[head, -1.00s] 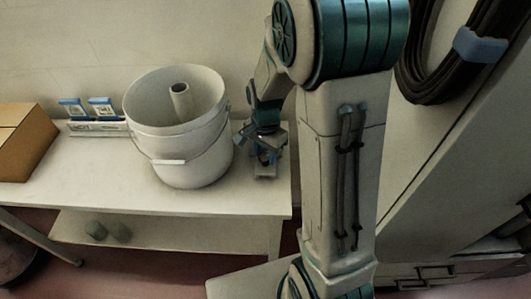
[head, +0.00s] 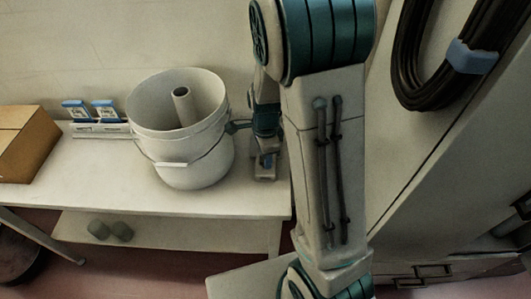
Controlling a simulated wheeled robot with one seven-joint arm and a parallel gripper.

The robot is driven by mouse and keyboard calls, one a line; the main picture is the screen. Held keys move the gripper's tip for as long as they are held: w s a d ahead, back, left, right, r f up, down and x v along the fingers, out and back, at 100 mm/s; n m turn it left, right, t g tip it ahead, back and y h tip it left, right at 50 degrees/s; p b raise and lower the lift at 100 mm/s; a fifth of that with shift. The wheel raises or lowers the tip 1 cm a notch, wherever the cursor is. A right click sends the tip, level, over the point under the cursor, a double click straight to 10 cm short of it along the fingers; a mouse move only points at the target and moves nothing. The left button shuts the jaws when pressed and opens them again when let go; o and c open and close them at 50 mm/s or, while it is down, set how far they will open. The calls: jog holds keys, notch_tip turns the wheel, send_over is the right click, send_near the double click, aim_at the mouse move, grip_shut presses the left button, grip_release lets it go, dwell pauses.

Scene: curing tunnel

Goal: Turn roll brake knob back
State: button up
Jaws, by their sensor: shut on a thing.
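My gripper (head: 266,151) points down over the right end of the white bench, just right of the white bucket. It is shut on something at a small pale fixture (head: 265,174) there. The gripper covers most of this fixture, and a small blue part shows between them. The roll brake knob cannot be made out clearly; what the jaws hold at the fixture is taken to be it. My arm hides the area to the right.
The white bucket (head: 185,150) with a pale tube (head: 184,106) inside stands close left of my gripper. A cardboard box (head: 27,142) and blue-and-white packs (head: 76,111) are further left. Black cable coils (head: 405,75) hang at upper right. The bench front (head: 100,190) is clear.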

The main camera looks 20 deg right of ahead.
dwell(0.4)
jog(key=o, duration=1)
notch_tip(320, 180, up, 14)
jog(key=shift+f+p, duration=0.1)
jog(key=shift+p, duration=0.3)
jog(key=s+r+n+t, duration=0.1)
jog(key=s+n, duration=0.3)
jog(key=n, duration=0.2)
jog(key=s+r+n+t, duration=0.1)
jog(key=s+n, duration=0.4)
jog(key=n, duration=0.1)
jog(key=s+r+n+t, duration=0.1)
jog(key=s+n, duration=0.4)
jog(key=n, duration=0.1)
jog(key=shift+s+a+r, duration=0.1)
jog(key=shift+s+r, duration=0.1)
jog(key=shift+r, duration=0.1)
